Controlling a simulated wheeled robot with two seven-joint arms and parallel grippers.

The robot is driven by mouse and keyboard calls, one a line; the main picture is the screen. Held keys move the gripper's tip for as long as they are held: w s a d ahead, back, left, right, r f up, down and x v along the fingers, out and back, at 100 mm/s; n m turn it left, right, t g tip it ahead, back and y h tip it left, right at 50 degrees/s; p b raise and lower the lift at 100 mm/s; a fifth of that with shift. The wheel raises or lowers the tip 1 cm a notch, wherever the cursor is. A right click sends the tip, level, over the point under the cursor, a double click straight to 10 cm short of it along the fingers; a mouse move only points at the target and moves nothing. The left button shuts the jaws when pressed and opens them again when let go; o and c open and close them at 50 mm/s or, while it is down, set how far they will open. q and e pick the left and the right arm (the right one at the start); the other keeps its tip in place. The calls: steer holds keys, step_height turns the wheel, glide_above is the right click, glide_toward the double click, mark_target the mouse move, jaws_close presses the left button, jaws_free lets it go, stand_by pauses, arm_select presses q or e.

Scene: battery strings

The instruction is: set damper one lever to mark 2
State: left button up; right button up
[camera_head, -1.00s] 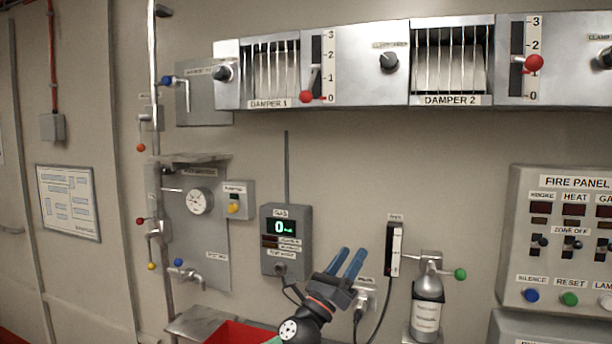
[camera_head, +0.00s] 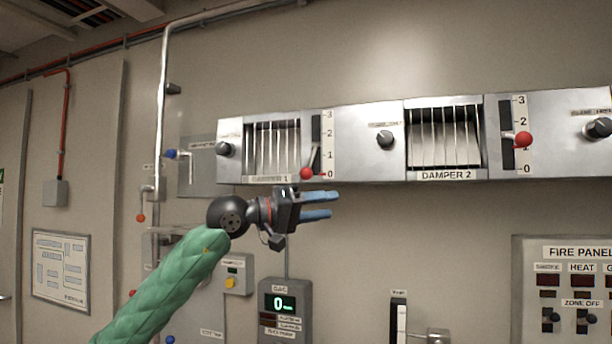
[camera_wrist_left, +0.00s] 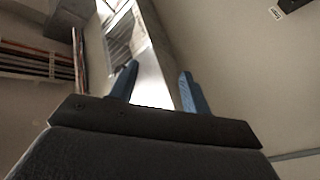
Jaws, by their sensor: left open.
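The damper one lever is a red ball knob (camera_head: 306,174) on a short arm, low in its slot beside a scale (camera_head: 327,145) marked 0 to 3. The knob is level with the 0 mark. The damper 1 louvres (camera_head: 272,147) are to its left. My left gripper (camera_head: 337,205) is open and empty, just below the knob in the head view, with its blue fingers pointing right. Whether it is nearer to me than the panel is hard to tell. In the left wrist view the open fingers (camera_wrist_left: 159,90) show part of the panel (camera_wrist_left: 140,60) beyond them. My right gripper is not in view.
The damper 2 lever's red knob (camera_head: 523,139) stands near mark 1 to the right. Black clamp knobs (camera_head: 385,138) stick out of the panel. A gas meter (camera_head: 284,308) is on the wall below, and a fire panel (camera_head: 570,290) is at lower right.

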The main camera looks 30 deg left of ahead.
mark_target(301, 173)
arm_select(q)
steer(key=s+a+r+y, duration=0.1)
steer(key=a+r+y, duration=0.1)
steer(key=a, duration=0.1)
steer(key=a+r+m+t+y, duration=0.1)
steer(key=a+r+y, duration=0.1)
steer(key=a+r, duration=0.1)
steer(key=s+a+r+t+y, duration=0.1)
steer(key=a+r+y, duration=0.1)
steer(key=a, duration=0.1)
steer(key=shift+s+r+m, duration=0.25)
steer(key=shift+s+m, duration=0.05)
steer(key=p+x, duration=0.3)
steer(key=x, duration=0.2)
steer(key=shift+w, duration=0.15)
steer(key=shift+p+x, duration=0.55)
steer(key=shift+x, duration=0.35)
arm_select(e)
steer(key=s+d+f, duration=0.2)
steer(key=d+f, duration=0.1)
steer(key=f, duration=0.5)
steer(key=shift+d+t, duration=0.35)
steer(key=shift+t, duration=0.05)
arm_select(q)
steer(key=shift+f, duration=0.1)
jaws_close()
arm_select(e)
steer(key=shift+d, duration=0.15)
